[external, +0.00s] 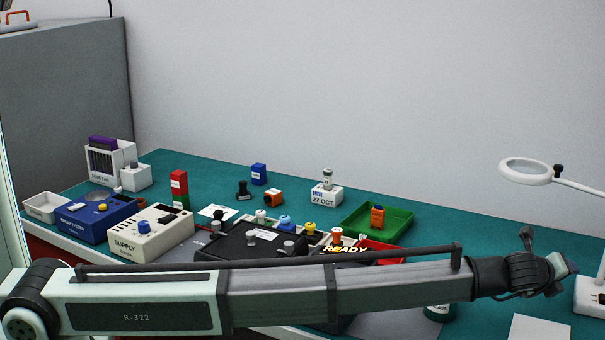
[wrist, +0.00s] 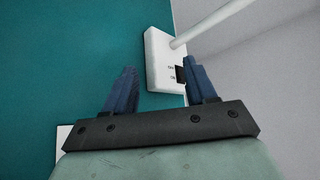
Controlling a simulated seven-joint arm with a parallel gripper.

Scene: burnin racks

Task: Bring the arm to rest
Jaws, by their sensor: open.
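My arm stretches low across the front of the external view, from the lower left to the right side. Its wrist end (external: 520,272) is at the right, near the base of a magnifier lamp. In the wrist view my gripper (wrist: 160,65) has its two blue fingers spread apart with nothing held between them. The lamp's white base (wrist: 160,62) shows beyond and between the fingers, with a dark switch near the right finger. Whether the fingers touch the base cannot be told.
The lamp base (external: 589,296) stands on the green bench mat (external: 480,225), its ring (external: 525,172) above. A white sheet (external: 540,330) lies at the front right. Left are the supply box (external: 150,237), spray tester (external: 95,220), black fixture (external: 240,246), green tray (external: 399,216) and red tray (external: 385,251).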

